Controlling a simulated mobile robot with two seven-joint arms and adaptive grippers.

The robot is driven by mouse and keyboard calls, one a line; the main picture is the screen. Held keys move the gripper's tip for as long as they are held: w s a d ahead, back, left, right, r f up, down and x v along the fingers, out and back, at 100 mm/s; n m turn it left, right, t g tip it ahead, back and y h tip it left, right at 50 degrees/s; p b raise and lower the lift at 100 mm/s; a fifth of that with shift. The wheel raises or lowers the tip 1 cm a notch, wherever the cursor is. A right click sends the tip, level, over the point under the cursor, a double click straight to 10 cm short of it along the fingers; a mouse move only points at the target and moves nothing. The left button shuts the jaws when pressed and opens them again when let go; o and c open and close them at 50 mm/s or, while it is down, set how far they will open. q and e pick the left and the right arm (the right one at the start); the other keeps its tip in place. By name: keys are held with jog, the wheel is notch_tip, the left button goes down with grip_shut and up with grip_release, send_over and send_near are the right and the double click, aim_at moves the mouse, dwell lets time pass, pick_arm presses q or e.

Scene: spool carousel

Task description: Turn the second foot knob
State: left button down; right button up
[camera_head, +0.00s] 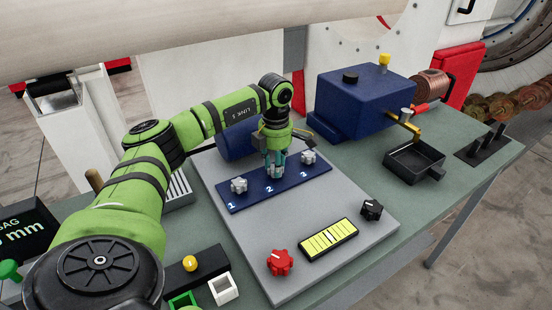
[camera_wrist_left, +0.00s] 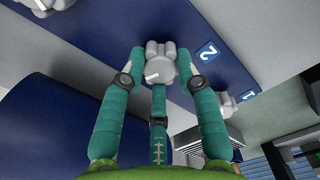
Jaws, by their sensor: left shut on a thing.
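A blue strip (camera_head: 255,195) on a grey panel carries foot knobs marked 1, 2 and 3. My left gripper (camera_head: 275,172) points down at position 2 and covers most of that knob in the head view. In the left wrist view the light grey second knob (camera_wrist_left: 160,68) sits between the teal fingers of the gripper (camera_wrist_left: 160,85), beside the white label 2. The fingers are shut around it. Knob 1 (camera_head: 239,185) and knob 3 (camera_head: 308,157) stand free on either side. My right gripper is not in view.
On the grey panel (camera_head: 350,200) are a red knob (camera_head: 280,262), a black knob (camera_head: 372,209) and a yellow bar display (camera_head: 328,239). A blue box (camera_head: 365,100) and a black tray (camera_head: 414,162) stand to the right. A blue cylinder (camera_head: 236,141) lies behind the strip.

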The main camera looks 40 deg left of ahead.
pick_arm(q)
jog(key=n, duration=0.4)
jog(key=shift+a+n+p, duration=0.1)
jog(key=shift+n+p, duration=0.2)
jog(key=shift+p, duration=0.05)
jog(key=n, duration=0.3)
jog(key=shift+n, duration=0.3)
jog(key=n+p, duration=0.1)
jog(key=n, duration=0.3)
jog(key=shift+n+p, duration=0.4)
jog(key=shift+n, duration=1.7)
jog(key=shift+d, duration=0.2)
jog(key=c, duration=0.9)
grip_release()
